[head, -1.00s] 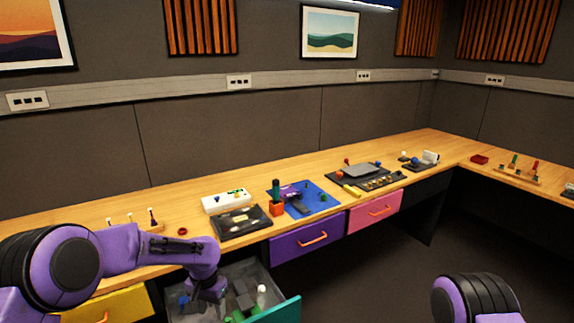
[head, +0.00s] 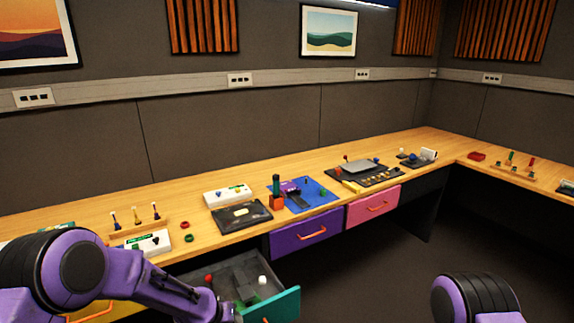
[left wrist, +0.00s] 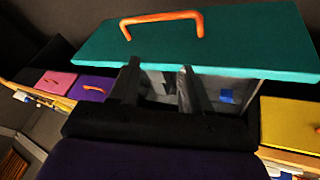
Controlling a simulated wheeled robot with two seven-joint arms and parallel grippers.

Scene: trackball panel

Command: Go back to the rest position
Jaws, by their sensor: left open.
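My left arm reaches down to the bottom edge of the head view, where its gripper is out of sight. In the left wrist view my left gripper (left wrist: 158,80) is open, with nothing between its two dark fingers. Beyond the fingers is the teal drawer front (left wrist: 200,42) with its orange handle (left wrist: 162,20). In the head view the teal drawer (head: 275,304) stands pulled out, with a red, a white and a green object inside. Only the upper part of my right arm shows at the bottom right; its gripper is out of view.
The wooden desk (head: 320,165) runs along the wall and carries a black panel (head: 241,216), a blue mat (head: 318,196) and a control board (head: 365,174). The purple drawer (head: 306,236) and pink drawer (head: 373,207) are shut. The dark floor in front is clear.

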